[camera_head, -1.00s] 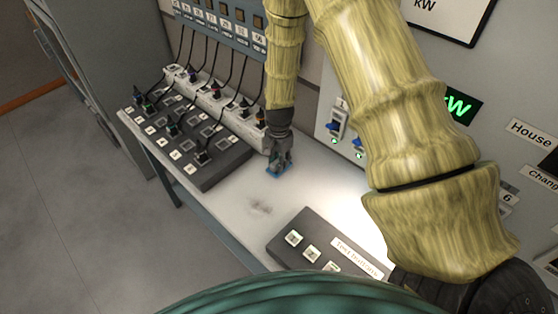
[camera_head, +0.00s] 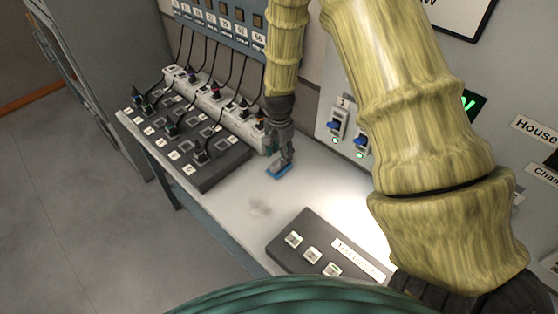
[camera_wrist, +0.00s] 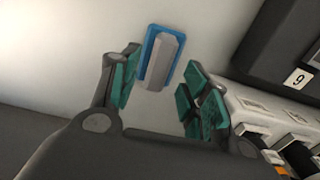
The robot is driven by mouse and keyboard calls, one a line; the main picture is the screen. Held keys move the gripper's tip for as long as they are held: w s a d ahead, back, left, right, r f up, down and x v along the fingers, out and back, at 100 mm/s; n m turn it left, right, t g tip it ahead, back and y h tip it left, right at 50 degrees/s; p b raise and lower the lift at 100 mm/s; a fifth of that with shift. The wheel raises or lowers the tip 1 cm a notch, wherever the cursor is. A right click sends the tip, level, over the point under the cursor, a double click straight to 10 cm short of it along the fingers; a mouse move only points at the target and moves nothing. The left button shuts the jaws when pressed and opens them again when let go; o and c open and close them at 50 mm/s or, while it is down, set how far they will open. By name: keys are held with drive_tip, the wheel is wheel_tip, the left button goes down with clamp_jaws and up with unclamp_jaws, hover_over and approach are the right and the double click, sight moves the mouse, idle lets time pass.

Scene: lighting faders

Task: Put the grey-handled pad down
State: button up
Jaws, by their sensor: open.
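The pad is a blue rectangle with a grey block handle. In the wrist view the pad (camera_wrist: 161,58) lies on the white table top, with its grey handle (camera_wrist: 161,62) facing me. My gripper (camera_wrist: 158,88) is open, its green-lined fingers on either side of the pad and apart from the handle. In the head view the blue pad (camera_head: 279,171) shows on the table below my gripper (camera_head: 282,160), partly hidden by the fingers.
A dark panel of buttons and plugs (camera_head: 188,138) and a white socket strip (camera_head: 215,103) with cables stand left of my gripper. A test-button box (camera_head: 322,247) sits at the front. Switches (camera_head: 338,122) are on the right wall.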

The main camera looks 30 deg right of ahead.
wheel_tip(320, 180, up, 8)
drive_tip(key=b, duration=0.2)
idle(0.3)
drive_tip(key=shift+f, duration=0.1)
idle(0.4)
